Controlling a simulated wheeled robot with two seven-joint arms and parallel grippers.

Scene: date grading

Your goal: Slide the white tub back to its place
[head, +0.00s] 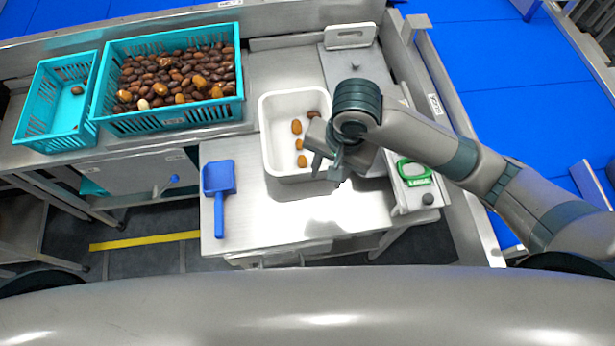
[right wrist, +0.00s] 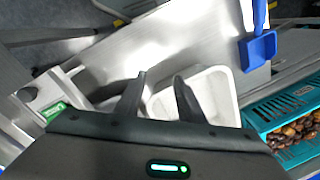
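The white tub (head: 267,160) stands upright on the steel table, with several brown and orange dates on its floor. My right gripper (head: 328,172) is at the tub's right wall in the head view, and my arm hides part of that side. In the right wrist view the two fingers (right wrist: 161,78) are apart, with the near side of the tub (right wrist: 212,92) at and behind them. I cannot tell whether a finger touches the wall. My left gripper is not in view.
A blue scoop (head: 218,185) lies left of the tub. A teal crate full of dates (head: 170,122) and a smaller teal crate (head: 42,130) stand at the upper left. The table front (head: 270,230) is clear.

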